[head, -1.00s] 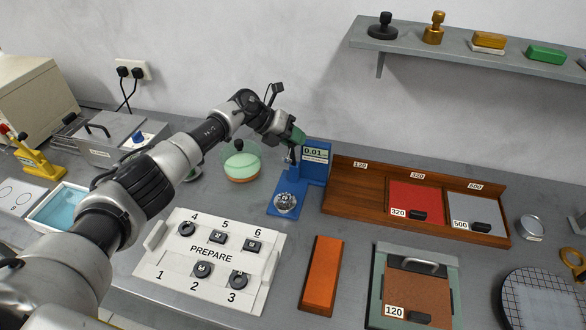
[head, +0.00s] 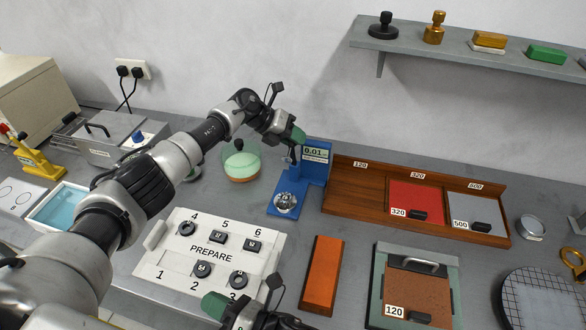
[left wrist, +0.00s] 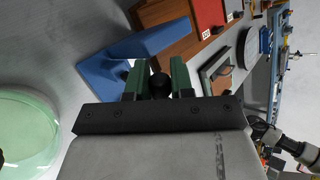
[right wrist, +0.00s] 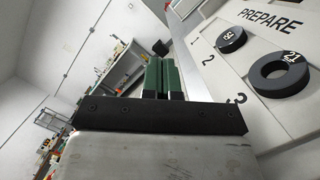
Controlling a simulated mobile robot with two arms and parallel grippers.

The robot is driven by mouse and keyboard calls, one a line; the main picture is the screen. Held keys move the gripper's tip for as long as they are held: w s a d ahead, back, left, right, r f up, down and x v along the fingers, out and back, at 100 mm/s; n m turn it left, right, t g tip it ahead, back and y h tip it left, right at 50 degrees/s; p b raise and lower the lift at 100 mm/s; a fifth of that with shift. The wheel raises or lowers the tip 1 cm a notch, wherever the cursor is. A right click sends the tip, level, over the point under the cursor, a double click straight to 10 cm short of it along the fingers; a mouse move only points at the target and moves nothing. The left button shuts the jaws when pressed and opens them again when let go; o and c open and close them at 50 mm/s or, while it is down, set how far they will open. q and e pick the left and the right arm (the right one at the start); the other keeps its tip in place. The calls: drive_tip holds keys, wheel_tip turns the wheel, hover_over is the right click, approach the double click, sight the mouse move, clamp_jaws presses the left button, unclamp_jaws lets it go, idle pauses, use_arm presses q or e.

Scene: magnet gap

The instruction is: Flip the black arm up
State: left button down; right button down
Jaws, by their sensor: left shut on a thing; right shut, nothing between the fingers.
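The blue gauge stand (head: 316,168) with a small display reading 0.01 stands behind the numbered board. A round silver part (head: 286,202) sits on its base. My left gripper (head: 293,147) is at the stand's left side, near its top. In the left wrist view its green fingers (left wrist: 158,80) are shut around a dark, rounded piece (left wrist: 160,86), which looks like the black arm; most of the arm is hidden. My right gripper (head: 212,303) is low at the front edge of the numbered board. Its fingers (right wrist: 162,76) are shut and empty.
The white PREPARE board (head: 181,262) with several black rings lies in front. A green-lidded glass dish (head: 241,162) stands left of the gauge. A wooden tray (head: 352,188) is close on its right. An orange block (head: 323,275) lies in front.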

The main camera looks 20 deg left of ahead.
drive_tip(key=w+d+r+m+t+h, duration=0.1)
drive_tip(key=w+d+r+m+t, duration=0.25)
drive_tip(key=w, duration=0.45)
drive_tip(key=w+d+r+m+t, duration=0.25)
drive_tip(key=w+d+m, duration=0.2)
drive_tip(key=w, duration=0.25)
drive_tip(key=m+t+h, duration=0.3)
drive_tip(key=m+t, duration=0.1)
drive_tip(key=t, duration=0.1)
approach(285, 158)
drive_tip(key=a, duration=0.4)
drive_tip(key=shift+w+a+r, duration=0.1)
drive_tip(key=shift+w+r, duration=0.15)
drive_tip(key=shift+w, duration=0.4)
drive_tip(key=shift+w+a+r, duration=0.1)
drive_tip(key=shift+w+r, duration=0.1)
drive_tip(key=shift+w, duration=0.45)
drive_tip(key=shift+w+a+r, duration=0.1)
drive_tip(key=shift+w+r, duration=0.15)
drive_tip(key=shift+w, duration=0.4)
